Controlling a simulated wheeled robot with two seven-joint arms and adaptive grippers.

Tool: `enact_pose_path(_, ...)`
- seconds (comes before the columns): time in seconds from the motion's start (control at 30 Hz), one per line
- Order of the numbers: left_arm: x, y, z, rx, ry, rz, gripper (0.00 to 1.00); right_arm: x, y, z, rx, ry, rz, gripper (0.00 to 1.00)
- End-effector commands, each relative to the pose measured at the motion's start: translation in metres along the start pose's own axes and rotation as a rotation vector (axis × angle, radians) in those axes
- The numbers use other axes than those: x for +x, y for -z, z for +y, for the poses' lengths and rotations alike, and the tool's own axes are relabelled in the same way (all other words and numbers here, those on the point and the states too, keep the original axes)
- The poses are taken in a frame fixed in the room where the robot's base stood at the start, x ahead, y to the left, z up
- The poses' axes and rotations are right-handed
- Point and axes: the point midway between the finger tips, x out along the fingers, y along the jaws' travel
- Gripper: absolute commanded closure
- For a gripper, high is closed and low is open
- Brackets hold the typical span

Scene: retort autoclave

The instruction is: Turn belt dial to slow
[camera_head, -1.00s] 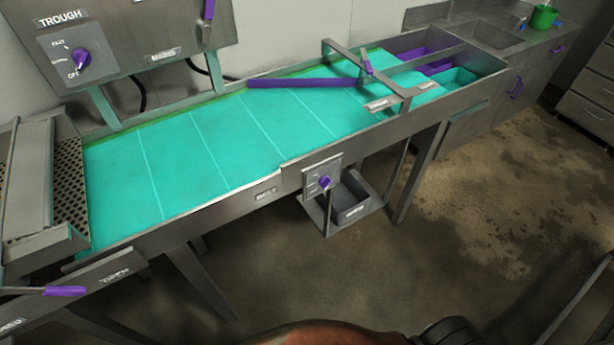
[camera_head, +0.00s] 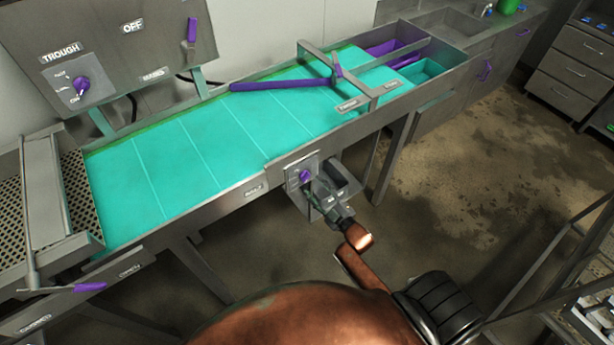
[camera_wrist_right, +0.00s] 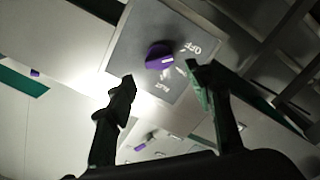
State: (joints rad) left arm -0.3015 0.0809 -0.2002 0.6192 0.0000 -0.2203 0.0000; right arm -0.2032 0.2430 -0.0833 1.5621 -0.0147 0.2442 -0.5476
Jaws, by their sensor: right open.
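The belt dial is a purple knob (camera_head: 305,175) on a grey plate (camera_head: 293,184) fixed to the front side of the belt table. In the right wrist view the purple knob (camera_wrist_right: 159,56) sits on its plate (camera_wrist_right: 187,30), beyond my fingertips and between their lines. Lettering on the plate includes OFF; the rest is too small to read surely. My right gripper (camera_head: 318,190) is just below and right of the knob in the head view. In the wrist view its fingers (camera_wrist_right: 160,80) are spread, empty and apart from the knob. My left gripper is not in view.
The teal belt (camera_head: 200,140) runs above the dial. A grey bin (camera_head: 342,180) hangs below and behind my right gripper. A trough panel with another purple dial (camera_head: 81,86) stands at the back left. Open floor (camera_head: 450,190) lies to the right.

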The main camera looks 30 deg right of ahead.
Motion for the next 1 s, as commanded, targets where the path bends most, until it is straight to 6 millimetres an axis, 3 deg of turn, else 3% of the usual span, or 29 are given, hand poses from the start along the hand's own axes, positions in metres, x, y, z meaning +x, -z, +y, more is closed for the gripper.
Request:
enact_pose_path(0.2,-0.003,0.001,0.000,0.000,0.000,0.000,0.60,0.037,0.001,0.000,0.002,-0.001,0.001,0.52)
enact_pose_path(0.4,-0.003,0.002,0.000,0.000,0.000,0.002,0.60,0.059,0.000,-0.001,0.002,0.001,-0.001,0.52)
enact_pose_path(0.77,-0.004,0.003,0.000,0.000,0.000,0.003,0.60,0.064,-0.001,-0.002,0.003,0.002,-0.003,0.52)
enact_pose_path(1.0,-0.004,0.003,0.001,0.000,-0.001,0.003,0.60,0.064,-0.001,-0.001,0.003,0.002,-0.003,0.68)
